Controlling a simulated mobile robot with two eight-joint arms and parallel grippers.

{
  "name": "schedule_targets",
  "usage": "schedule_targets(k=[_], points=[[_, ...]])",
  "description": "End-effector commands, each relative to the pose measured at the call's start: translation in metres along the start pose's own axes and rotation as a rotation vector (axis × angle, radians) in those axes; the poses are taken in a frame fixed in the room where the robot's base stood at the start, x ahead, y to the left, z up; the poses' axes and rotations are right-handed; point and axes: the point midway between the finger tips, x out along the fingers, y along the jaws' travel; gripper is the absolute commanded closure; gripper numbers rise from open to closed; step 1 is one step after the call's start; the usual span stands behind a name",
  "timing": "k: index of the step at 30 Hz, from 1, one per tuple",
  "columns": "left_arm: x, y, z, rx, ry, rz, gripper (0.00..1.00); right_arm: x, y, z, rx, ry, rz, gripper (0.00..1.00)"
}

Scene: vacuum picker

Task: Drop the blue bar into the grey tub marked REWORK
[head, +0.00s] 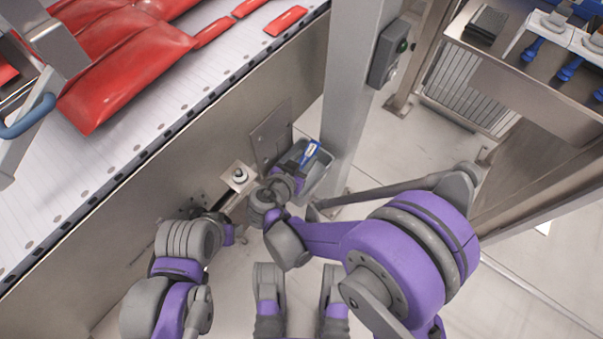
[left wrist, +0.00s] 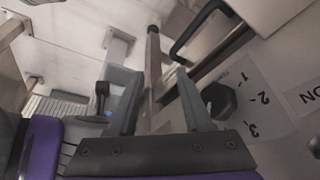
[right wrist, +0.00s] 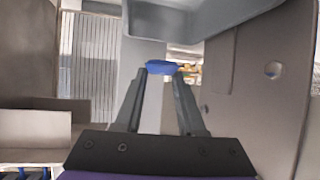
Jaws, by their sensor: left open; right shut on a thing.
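The blue bar (head: 310,152), with a white label, is held in my right gripper (head: 300,162). It shows over the grey tub (head: 319,180) in the head view; its height above the rim is hard to judge. In the right wrist view the bar's blue end (right wrist: 161,67) sits between the fingertips. A grey tub wall (right wrist: 195,22) fills the top of that view. No REWORK marking is readable. My left gripper (left wrist: 158,98) is open and empty, facing a panel with a dark knob (left wrist: 219,99) marked 1, 2, 3.
A conveyor (head: 215,65) with red packs runs along the upper left. A metal post (head: 356,85) with a switch box (head: 390,52) stands beside the tub. A bench (head: 525,75) with blue-tipped parts is at the upper right. A metal plate (head: 270,133) stands just left of the tub.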

Motion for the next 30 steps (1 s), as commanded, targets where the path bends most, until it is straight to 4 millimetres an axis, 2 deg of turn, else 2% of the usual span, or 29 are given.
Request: schedule_targets(k=[2,3,9,20,23,30], points=[[-0.001,0.0,0.0,0.0,0.0,0.0,0.5,0.0,0.0,-0.001,0.0,0.0,0.0,1.0],[-0.001,0.0,0.0,0.0,0.0,0.0,0.5,0.0,0.0,-0.001,0.0,0.0,0.0,0.6],[-0.001,0.0,0.0,0.0,0.0,0.0,0.5,0.0,0.0,-0.001,0.0,0.0,0.0,0.26],[-0.003,0.0,-0.001,0.0,0.0,0.0,0.5,-0.004,0.0,-0.006,0.0,0.0,0.0,0.26],[-0.009,0.0,-0.002,0.0,0.001,0.0,0.5,-0.011,0.0,-0.019,0.0,0.0,0.0,0.26],[-0.029,0.0,-0.006,0.0,0.006,0.0,0.5,-0.035,0.001,-0.062,0.0,0.001,0.0,0.26]])
